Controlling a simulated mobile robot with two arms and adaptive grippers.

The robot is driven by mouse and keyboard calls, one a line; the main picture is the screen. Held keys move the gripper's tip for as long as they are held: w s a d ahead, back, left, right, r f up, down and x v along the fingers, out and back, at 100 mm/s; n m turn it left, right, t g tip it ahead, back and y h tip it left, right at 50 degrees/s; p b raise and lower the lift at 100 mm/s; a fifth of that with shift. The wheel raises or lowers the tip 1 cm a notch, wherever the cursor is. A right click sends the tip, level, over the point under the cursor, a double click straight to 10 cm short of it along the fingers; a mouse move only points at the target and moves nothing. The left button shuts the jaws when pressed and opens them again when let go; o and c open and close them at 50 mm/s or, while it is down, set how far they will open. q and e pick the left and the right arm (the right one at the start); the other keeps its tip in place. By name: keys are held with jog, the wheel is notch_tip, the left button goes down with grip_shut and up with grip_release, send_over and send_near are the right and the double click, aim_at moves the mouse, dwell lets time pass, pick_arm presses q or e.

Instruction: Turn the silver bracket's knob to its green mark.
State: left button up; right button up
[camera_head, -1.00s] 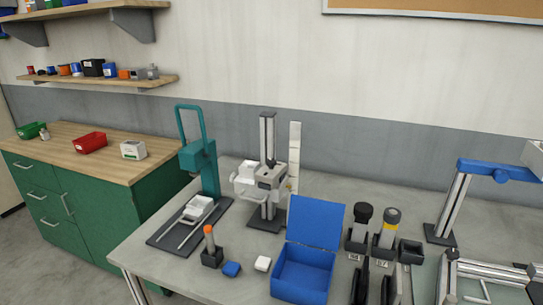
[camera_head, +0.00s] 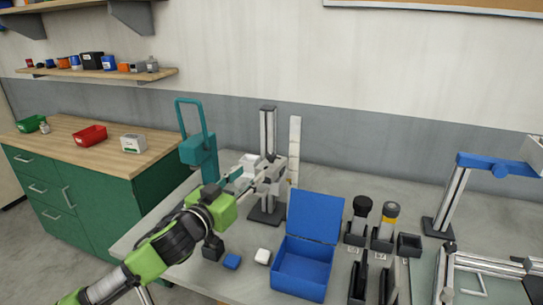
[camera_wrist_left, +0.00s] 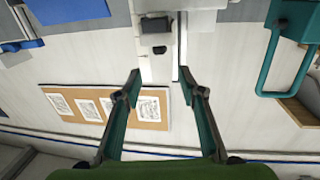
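The silver bracket (camera_head: 268,135) stands upright on a dark base plate (camera_head: 266,214) at the back of the grey bench, with a grey and white carriage at mid height. My left gripper (camera_head: 246,175) is at the left side of that carriage and partly covers it. In the left wrist view its two teal fingers (camera_wrist_left: 160,84) are spread apart with nothing held. A pale column with a dark block (camera_wrist_left: 155,24) and a small dark piece (camera_wrist_left: 158,50) lies beyond the fingertips. I cannot tell which part is the knob, and no green mark is discernible. My right gripper is not in view.
A teal stand (camera_head: 199,150) is close to the left of the bracket. An open blue box (camera_head: 303,272) is in front right, with black holders (camera_head: 384,238) beyond it.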

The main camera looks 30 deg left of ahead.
aim_at(269, 158)
pick_arm(q)
jog(key=w+p, duration=0.1)
jog(key=w, duration=0.3)
jog(key=w+p, duration=0.1)
jog(key=w, duration=0.4)
jog(key=w+a+p, duration=0.1)
jog(key=w, duration=0.3)
jog(key=shift+w+a, duration=0.1)
jog(key=shift+w, duration=0.15)
jog(key=shift+c, duration=0.4)
jog(key=shift+p, duration=0.3)
grip_shut()
